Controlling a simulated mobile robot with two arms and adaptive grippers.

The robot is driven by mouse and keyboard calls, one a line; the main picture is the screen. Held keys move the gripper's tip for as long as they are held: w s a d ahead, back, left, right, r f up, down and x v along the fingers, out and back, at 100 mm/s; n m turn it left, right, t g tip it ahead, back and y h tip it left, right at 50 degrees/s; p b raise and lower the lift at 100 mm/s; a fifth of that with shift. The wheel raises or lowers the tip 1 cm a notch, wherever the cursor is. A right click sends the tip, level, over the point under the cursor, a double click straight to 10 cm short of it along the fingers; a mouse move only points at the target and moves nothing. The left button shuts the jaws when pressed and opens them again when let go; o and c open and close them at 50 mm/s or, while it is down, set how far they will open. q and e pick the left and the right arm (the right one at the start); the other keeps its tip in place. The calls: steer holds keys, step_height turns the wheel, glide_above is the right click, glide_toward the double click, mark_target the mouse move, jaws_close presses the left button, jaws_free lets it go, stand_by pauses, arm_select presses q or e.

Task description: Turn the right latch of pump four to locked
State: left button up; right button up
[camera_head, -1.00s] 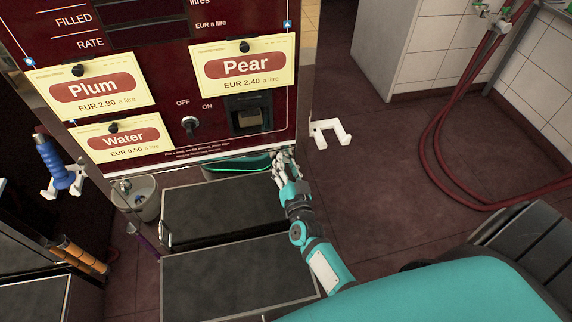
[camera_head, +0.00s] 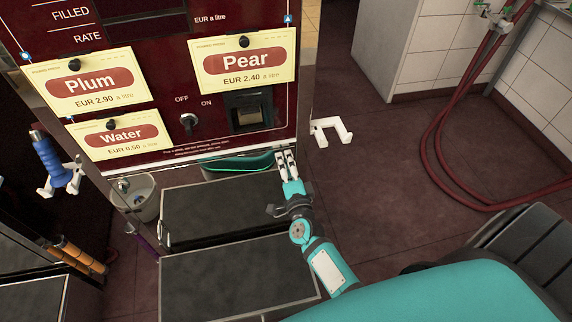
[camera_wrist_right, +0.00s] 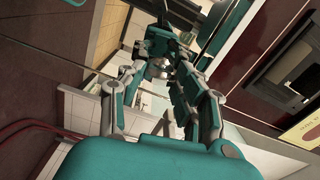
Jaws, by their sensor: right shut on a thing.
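The pump's dark red front (camera_head: 160,58) fills the upper left of the head view, with Plum, Pear and Water cards on it. No pump number is readable. My right gripper (camera_head: 286,158) is at the front's lower right corner. In the right wrist view its fingers (camera_wrist_right: 160,68) converge, shut on a small light metal part that seems to be the right latch (camera_wrist_right: 157,71). The fingers hide most of it, so I cannot tell its angle. My left gripper is in neither view.
A white hook bracket (camera_head: 330,131) sticks out to the right of the pump. A black step (camera_head: 225,207) stands below the front. A bucket (camera_head: 146,205) and a blue-handled nozzle (camera_head: 52,160) are at the left. Red hoses (camera_head: 437,150) hang at the right. The floor between is clear.

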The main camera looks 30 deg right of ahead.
steer(key=shift+f+m, duration=0.1)
steer(key=shift+m, duration=0.7)
steer(key=o, duration=1.1)
steer(key=shift+o, duration=0.2)
steer(key=v, duration=1.2)
